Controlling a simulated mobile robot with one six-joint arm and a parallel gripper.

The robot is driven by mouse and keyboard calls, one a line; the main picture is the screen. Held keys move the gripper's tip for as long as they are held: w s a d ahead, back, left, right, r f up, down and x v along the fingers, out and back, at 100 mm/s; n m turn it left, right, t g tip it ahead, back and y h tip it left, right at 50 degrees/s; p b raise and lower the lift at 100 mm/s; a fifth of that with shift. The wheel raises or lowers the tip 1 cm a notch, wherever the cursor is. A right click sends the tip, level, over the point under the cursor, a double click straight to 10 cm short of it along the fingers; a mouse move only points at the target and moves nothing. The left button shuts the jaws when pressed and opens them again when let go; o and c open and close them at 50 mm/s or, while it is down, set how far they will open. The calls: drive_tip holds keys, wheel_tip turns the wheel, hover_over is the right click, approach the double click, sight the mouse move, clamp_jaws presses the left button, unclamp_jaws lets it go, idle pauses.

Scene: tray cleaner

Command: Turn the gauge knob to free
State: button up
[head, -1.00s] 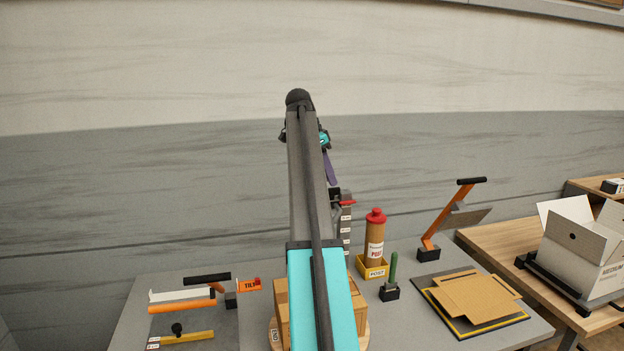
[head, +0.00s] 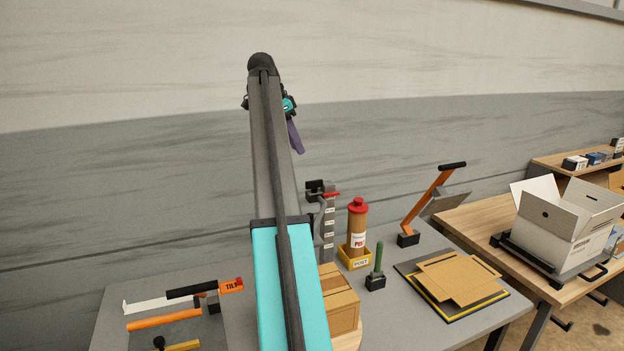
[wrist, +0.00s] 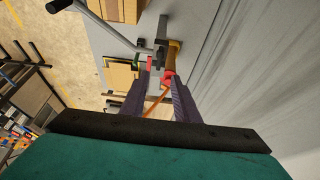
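A grey upright post (head: 328,232) with pale labels, a dark head and a red piece (head: 331,195) near its top stands behind the carton. It looks like a gauge, but no position marking is readable. A yellow bar (head: 184,346) with a black knob (head: 159,342) lies at the lower left, cut by the frame; I cannot tell which one carries the gauge knob. My gripper (wrist: 160,80) is open, its purple fingers apart with nothing held. In the head view its finger (head: 296,137) is raised above and left of the post, apart from it.
A carton (head: 340,300), a red-capped bottle (head: 358,222) in a yellow holder, a green peg (head: 378,258) and an orange lever (head: 425,205) crowd the table. A white-and-orange tilt tool (head: 165,305) is left. An open box (head: 570,225) stands on the right table.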

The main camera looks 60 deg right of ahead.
sight(313, 181)
drive_tip(key=shift+p+x, duration=0.5)
drive_tip(key=shift+x, duration=6.4)
clamp_jaws()
